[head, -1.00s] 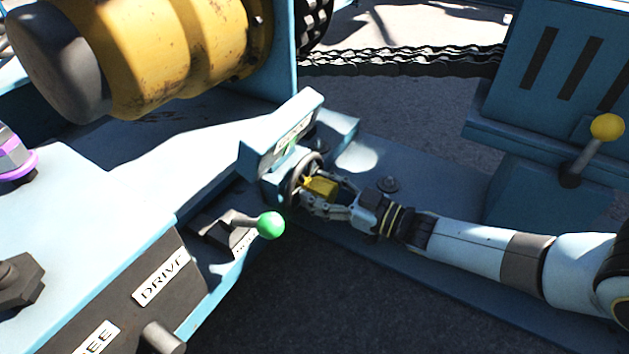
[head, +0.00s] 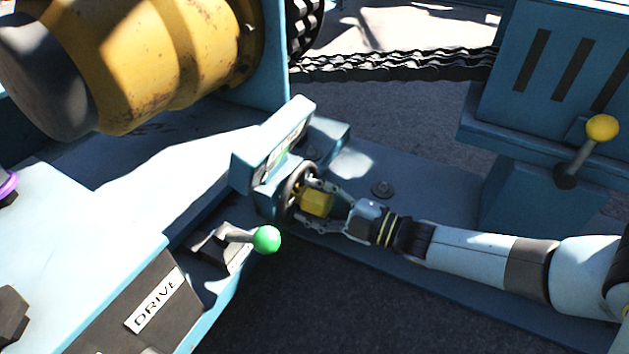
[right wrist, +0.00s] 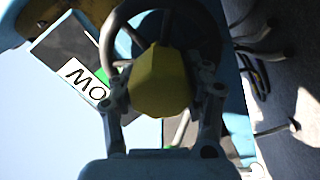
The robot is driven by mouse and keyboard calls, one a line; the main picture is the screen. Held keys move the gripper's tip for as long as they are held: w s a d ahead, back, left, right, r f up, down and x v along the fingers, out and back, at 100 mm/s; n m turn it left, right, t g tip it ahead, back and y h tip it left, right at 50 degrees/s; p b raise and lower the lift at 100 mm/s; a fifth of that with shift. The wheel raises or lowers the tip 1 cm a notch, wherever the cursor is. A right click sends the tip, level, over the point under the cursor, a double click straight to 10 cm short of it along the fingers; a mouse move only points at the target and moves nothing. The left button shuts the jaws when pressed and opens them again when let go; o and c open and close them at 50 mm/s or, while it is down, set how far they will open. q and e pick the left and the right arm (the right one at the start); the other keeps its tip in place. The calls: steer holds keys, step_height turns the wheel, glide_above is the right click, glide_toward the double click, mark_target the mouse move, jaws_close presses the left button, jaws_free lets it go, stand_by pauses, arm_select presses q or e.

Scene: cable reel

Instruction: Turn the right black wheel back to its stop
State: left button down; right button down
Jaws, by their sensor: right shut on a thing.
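The black wheel (head: 291,188) is mounted upright on the side of a blue bracket near the middle of the head view. It has a yellow hub block (head: 317,202) facing my right arm. My right gripper (head: 318,203) is shut on the yellow hub, one finger on each side. In the right wrist view the black rim (right wrist: 116,28) curves behind the yellow hub (right wrist: 159,80), which sits between the fingers of the gripper (right wrist: 162,92). The gripper hides part of the wheel. My left gripper is not in view.
A lever with a green ball (head: 267,239) stands close left of my right gripper. A lever with a yellow ball (head: 602,128) rises at the right. A DRIVE label (head: 156,300) is at lower left. A yellow drum (head: 150,60) and black chains (head: 400,62) lie behind.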

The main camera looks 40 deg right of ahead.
steer(key=n, duration=0.4)
steer(key=shift+s+f+n, duration=0.1)
steer(key=shift+f+n, duration=0.15)
steer(key=shift+n, duration=0.05)
steer(key=n, duration=0.2)
steer(key=shift+n+b, duration=0.3)
steer(key=shift+b, duration=0.1)
steer(key=n, duration=0.3)
steer(key=shift+f+n, duration=0.15)
steer(key=shift+n, duration=0.45)
steer(key=shift+n+b, duration=0.3)
steer(key=shift+n, duration=0.8)
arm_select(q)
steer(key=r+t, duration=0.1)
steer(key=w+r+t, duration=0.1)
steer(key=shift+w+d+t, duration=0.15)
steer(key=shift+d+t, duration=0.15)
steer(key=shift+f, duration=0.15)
arm_select(e)
steer(key=c, duration=0.5)
jaws_free()
